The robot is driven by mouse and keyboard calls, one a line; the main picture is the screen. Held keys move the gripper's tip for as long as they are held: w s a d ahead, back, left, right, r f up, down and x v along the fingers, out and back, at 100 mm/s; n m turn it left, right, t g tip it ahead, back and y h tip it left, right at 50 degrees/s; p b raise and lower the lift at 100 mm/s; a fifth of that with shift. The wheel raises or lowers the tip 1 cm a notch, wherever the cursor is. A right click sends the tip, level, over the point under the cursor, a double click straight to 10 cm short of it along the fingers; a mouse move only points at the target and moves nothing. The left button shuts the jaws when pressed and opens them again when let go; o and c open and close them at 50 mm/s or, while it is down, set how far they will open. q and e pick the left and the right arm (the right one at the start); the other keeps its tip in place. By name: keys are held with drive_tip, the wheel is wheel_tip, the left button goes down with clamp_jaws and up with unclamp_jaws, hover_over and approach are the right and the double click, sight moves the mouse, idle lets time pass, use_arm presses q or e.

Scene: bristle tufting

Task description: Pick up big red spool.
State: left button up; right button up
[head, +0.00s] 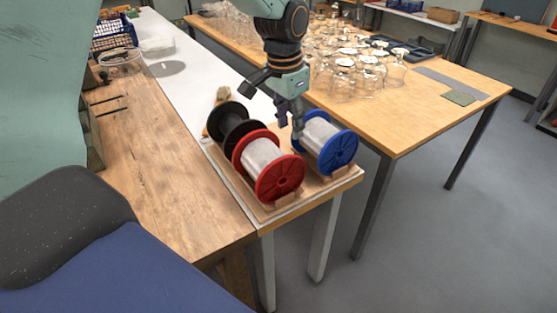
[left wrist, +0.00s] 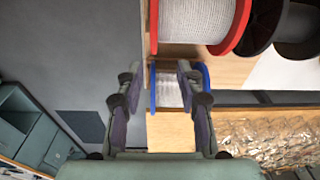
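The big red spool (head: 278,179) has red flanges and a pale winding. It lies on its side on a wooden board (head: 318,189), between a black spool and a blue spool. Part of it shows at the top of the left wrist view (left wrist: 195,20). My left gripper (head: 292,120) points down behind the red spool, beside the blue spool, and does not hold the red one. In the left wrist view its two fingers (left wrist: 160,85) are apart, with the blue spool (left wrist: 168,90) showing between them. Contact with the blue spool cannot be told.
The black spool (head: 232,122) stands left of the red one; the blue spool (head: 331,146) stands right. A wooden workbench (head: 165,160) adjoins on the left. Glass jars (head: 350,75) crowd a table (head: 420,115) behind. The floor (head: 450,240) at right is clear.

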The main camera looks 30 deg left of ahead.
sight(282, 158)
use_arm(q)
drive_tip(key=s, duration=0.2)
drive_tip(key=s+a+g, duration=0.1)
drive_tip(key=shift+r+m, duration=0.25)
drive_tip(key=shift+m, duration=0.15)
drive_tip(key=shift+s+f, duration=0.1)
drive_tip(key=shift+s, duration=0.15)
drive_tip(key=f, duration=0.6)
drive_tip(key=shift+w+d+f+b, duration=0.15)
drive_tip(key=shift+w+d+b, duration=0.1)
drive_tip(key=shift+w+b, duration=0.15)
drive_tip(key=shift+s+f, duration=0.15)
drive_tip(key=shift+f, duration=0.45)
drive_tip(key=shift+w+d+f, duration=0.1)
drive_tip(key=shift+w+d, duration=0.05)
drive_tip(key=shift+w, duration=0.15)
drive_tip(key=shift+s, duration=0.2)
drive_tip(key=c, duration=0.5)
drive_tip(key=shift+w, duration=0.15)
clamp_jaws()
